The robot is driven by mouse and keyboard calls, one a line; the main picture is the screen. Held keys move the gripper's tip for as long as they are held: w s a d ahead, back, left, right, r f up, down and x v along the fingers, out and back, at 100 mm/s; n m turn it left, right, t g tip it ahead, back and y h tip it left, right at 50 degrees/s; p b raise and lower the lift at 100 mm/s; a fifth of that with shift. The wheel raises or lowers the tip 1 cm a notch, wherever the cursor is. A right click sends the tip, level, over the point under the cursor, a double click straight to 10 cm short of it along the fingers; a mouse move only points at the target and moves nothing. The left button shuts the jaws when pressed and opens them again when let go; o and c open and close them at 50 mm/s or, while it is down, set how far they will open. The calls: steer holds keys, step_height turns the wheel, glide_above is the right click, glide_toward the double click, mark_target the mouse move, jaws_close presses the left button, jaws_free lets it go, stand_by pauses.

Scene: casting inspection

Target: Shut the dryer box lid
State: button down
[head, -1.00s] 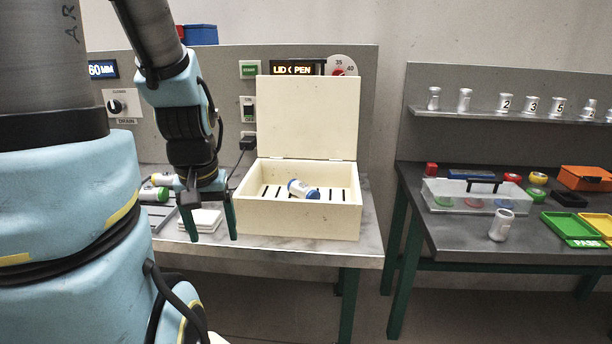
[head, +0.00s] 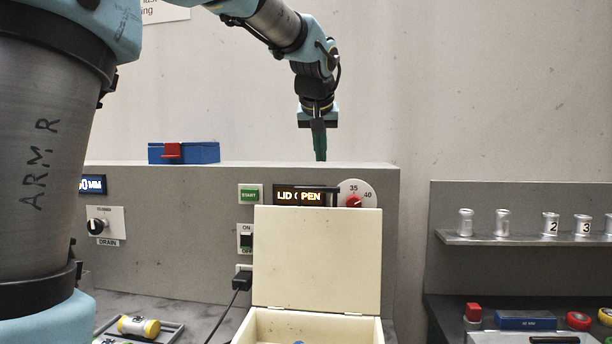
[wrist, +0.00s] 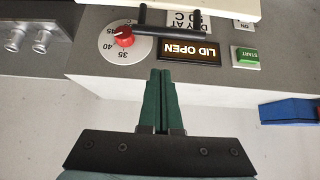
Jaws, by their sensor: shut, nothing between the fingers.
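The cream dryer box (head: 300,325) stands on the bench in the head view, with only its upper part in frame. Its lid (head: 318,258) stands upright, hinged at the back edge. A dark handle on the lid's top edge (wrist: 168,30) shows in the wrist view, in front of the panel. The lit display (head: 306,196) reads "LID OPEN", partly covered by the handle; it also shows in the wrist view (wrist: 188,51). My gripper (head: 319,158) points down above the panel's top edge, above and behind the lid. Its green fingers are together and empty in the wrist view (wrist: 162,78).
A red dial knob (head: 354,201), a green START button (head: 250,194) and an ON/OFF switch (head: 246,238) sit on the grey panel. A blue box (head: 184,152) rests on the panel's top. Jars stand on a shelf (head: 520,239) at right.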

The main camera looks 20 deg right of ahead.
steer(key=p+x, duration=0.3)
steer(key=x, duration=0.6)
steer(key=shift+w+d+f+p, duration=0.1)
steer(key=shift+w+d+p, duration=0.15)
steer(key=shift+w+p, duration=0.1)
steer(key=s, duration=0.1)
steer(key=s+a, duration=0.1)
steer(key=s+a+p, duration=0.1)
steer(key=shift+s, duration=0.25)
steer(key=shift+f, duration=0.15)
